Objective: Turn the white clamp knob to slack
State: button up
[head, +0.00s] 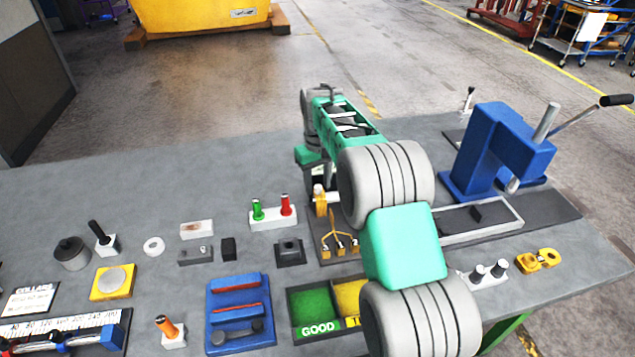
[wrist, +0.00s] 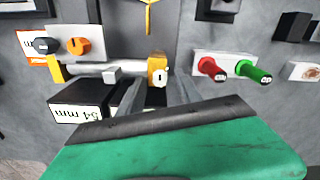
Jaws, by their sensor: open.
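The white clamp knob (wrist: 160,76), small and pale with a dark mark, sits on a yellow clamp block (wrist: 157,62) on a silver rod (wrist: 95,68) in the wrist view. In the head view the knob (head: 319,189) shows as a pale top on the yellow clamp (head: 321,205), below the end of my arm. My gripper (wrist: 158,82) is open; its two grey fingers point toward the clamp, one on each side of the knob in the picture. I cannot tell whether they touch it. My arm hides part of the clamp's stand in the head view.
Red (wrist: 212,68) and green (wrist: 254,70) handles stand close beside the clamp. A blue press (head: 500,150) stands at the right. Green and yellow bins (head: 300,333) lie toward the front. The back-left table is clear.

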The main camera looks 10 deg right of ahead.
aim_at(318, 186)
jog(key=shift+r, duration=0.1)
notch_tip(318, 186, up, 8)
jog(key=shift+f+b, duration=0.2)
jog(key=shift+b, duration=0.5)
